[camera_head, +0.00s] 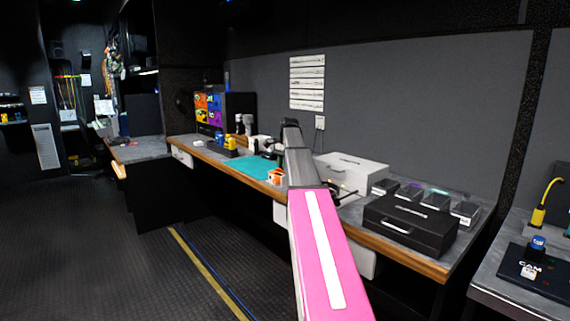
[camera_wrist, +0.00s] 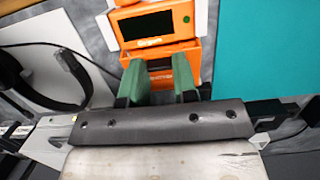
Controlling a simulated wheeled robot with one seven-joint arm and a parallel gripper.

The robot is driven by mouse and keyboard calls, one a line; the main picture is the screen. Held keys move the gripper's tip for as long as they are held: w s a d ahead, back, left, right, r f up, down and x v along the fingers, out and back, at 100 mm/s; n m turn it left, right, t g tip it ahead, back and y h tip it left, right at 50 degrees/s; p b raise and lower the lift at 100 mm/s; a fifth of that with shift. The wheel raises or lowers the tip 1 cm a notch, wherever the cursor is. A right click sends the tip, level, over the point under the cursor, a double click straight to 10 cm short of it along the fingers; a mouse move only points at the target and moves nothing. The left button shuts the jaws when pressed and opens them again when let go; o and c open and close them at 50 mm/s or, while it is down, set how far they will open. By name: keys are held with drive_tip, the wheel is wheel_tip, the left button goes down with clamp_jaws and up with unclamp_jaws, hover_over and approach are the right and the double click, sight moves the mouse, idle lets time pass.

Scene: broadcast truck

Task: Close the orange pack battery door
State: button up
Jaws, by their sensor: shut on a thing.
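The orange pack (camera_head: 275,177) sits near the front edge of the counter, beside the teal mat. In the wrist view the orange pack (camera_wrist: 157,24) shows a dark panel with small lettering below it. In the head view my arm hides the gripper.
A teal mat (camera_wrist: 264,50) lies right of the pack in the wrist view. A headset (camera_wrist: 66,78) rests on a white surface to the left. In the head view a white case (camera_head: 352,174) and a black case (camera_head: 408,224) stand right of my arm.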

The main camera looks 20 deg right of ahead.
drive_tip(key=shift+s+a+f+t+h, duration=0.1)
drive_tip(key=shift+a+f+t+h, duration=0.15)
drive_tip(key=shift+h, duration=0.35)
drive_tip(key=shift+s+a+f+t+h, duration=0.15)
drive_tip(key=shift+f+h, duration=0.2)
drive_tip(key=shift+h, duration=0.25)
drive_tip(key=shift+w, duration=0.1)
drive_tip(key=o, duration=0.9)
drive_tip(key=shift+o, duration=0.2)
wheel_tip(320, 180, up, 11)
drive_tip(key=shift+a, duration=0.2)
drive_tip(key=shift+s+f, duration=0.15)
drive_tip(key=shift+s, duration=0.05)
